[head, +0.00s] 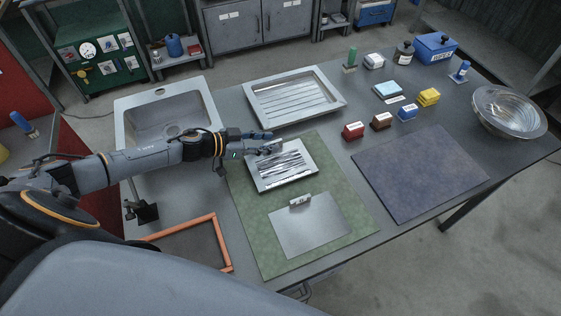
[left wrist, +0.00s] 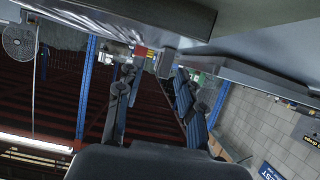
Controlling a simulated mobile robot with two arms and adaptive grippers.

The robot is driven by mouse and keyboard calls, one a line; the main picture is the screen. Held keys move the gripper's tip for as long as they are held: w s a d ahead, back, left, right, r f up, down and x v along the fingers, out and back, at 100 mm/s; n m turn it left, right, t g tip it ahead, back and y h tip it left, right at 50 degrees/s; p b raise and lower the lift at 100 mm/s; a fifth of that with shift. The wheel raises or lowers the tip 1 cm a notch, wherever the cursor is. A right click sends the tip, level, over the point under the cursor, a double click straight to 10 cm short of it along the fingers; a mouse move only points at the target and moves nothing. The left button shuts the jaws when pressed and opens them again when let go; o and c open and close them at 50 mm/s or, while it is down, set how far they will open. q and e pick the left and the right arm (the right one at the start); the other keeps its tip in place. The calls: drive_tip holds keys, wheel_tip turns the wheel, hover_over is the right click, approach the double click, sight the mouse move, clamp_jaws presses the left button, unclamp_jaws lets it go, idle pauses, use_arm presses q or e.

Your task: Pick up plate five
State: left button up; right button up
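Two metal plates lie on the green mat (head: 255,235). The far one is a streaked, shiny plate (head: 283,170) with a raised rim; the near one is a flat, plain plate (head: 312,228) with a small pale tag block (head: 300,199) at its far edge. I cannot read which is plate five. My left gripper (head: 274,144) is at the far edge of the streaked plate, by a small light block. In the left wrist view its fingers (left wrist: 151,78) stand apart, with a grey block (left wrist: 166,62) near the tips. My right gripper is not in view.
A sink (head: 170,125) is at the left, and a ribbed metal tray (head: 295,97) is behind the mat. An orange frame (head: 220,243) lies at the front left.

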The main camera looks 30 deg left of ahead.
use_arm(q)
drive_tip(key=shift+s, duration=0.1)
drive_tip(key=shift+c, duration=0.4)
clamp_jaws()
drive_tip(key=shift+r, duration=0.15)
